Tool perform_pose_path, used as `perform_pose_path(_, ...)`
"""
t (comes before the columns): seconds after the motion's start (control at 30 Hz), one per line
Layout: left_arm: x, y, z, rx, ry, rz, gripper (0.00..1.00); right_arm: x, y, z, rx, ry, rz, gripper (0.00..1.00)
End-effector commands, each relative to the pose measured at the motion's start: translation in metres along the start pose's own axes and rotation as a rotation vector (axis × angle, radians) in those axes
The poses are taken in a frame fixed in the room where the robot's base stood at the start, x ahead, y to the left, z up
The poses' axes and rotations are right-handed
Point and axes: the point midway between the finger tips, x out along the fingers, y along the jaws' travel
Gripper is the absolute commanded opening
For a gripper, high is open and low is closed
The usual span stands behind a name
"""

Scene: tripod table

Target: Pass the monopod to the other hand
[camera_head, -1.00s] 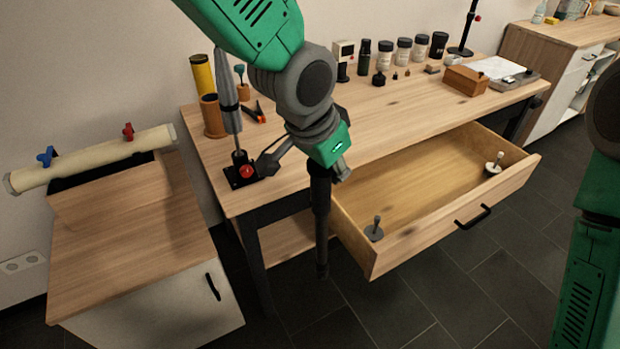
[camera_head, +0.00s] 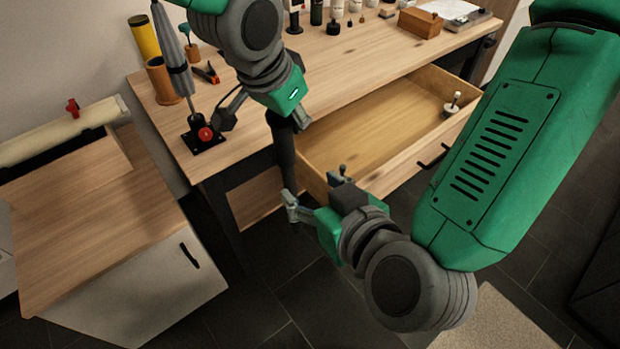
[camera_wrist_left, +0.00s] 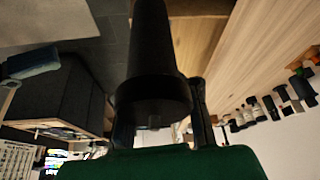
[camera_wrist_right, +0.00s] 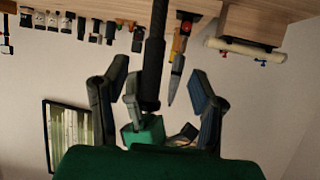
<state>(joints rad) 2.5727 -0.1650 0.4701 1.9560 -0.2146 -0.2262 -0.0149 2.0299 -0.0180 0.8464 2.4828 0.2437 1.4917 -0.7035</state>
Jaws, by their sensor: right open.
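The monopod (camera_head: 285,158) is a dark rod hanging roughly upright below my left gripper (camera_head: 290,118), in front of the table. My left gripper is shut on its upper part; in the left wrist view the thick black rod (camera_wrist_left: 150,45) runs out from between the fingers. My right gripper (camera_head: 312,190) is open near the lower part of the rod, its fingers spread. In the right wrist view the rod (camera_wrist_right: 153,60) shows between the spread right fingers, with my left gripper (camera_wrist_right: 145,130) beyond; contact cannot be told. The rod's lower end is hidden in the head view.
The wooden table (camera_head: 350,60) has an open drawer (camera_head: 370,125) close beside the grippers. A closed grey umbrella-like item (camera_head: 175,55) stands on a black base with a red knob (camera_head: 206,134). A low cabinet (camera_head: 90,215) stands left. Dark floor is free below.

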Motion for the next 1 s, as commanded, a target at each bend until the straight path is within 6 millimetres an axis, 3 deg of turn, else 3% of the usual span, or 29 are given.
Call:
perform_pose_path(0.1,0.000,0.000,-0.001,0.000,0.002,0.000,0.00,-0.001,-0.004,-0.013,-0.010,0.034,0.004,0.53)
perform_pose_path(0.23,0.000,0.000,-0.001,0.000,0.002,0.000,0.00,0.009,-0.004,-0.016,-0.010,0.039,0.007,0.53)
perform_pose_path(0.7,-0.001,0.000,-0.001,0.000,0.002,0.000,0.00,0.093,-0.004,-0.018,-0.009,0.037,0.007,0.53)
perform_pose_path(1.0,-0.001,0.000,0.000,0.000,0.002,-0.001,0.00,0.117,-0.004,-0.019,-0.011,0.037,0.006,0.53)
